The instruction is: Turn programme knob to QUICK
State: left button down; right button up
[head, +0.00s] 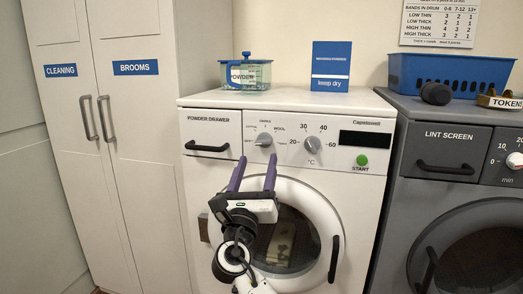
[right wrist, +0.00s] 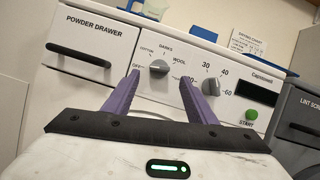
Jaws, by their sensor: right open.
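The programme knob (head: 263,140) is a grey round dial on the white washing machine's panel (head: 222,126). It also shows in the right wrist view (right wrist: 159,68), with OFF, COTTON, DARKS and WOOL printed around it. I cannot read a QUICK label or tell for certain where the knob points. My right gripper (head: 257,160) is open and empty, just below and in front of the knob. In the right wrist view its two purple fingers (right wrist: 160,80) stand apart on either side of the knob, with no clear contact. My left gripper is not in view.
A temperature knob (head: 311,144) sits right of the programme knob, with a green START button (head: 362,160) beyond it. The powder drawer handle (head: 207,148) is to the left. A powder box (head: 246,75) stands on top. A grey dryer (head: 456,128) is at right.

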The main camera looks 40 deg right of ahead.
aim_at(262, 145)
jog(key=x, duration=0.6)
jog(key=shift+w+d+r, duration=0.1)
jog(key=shift+w+d, duration=0.15)
jog(key=shift+w, duration=0.1)
jog(key=c, duration=1.1)
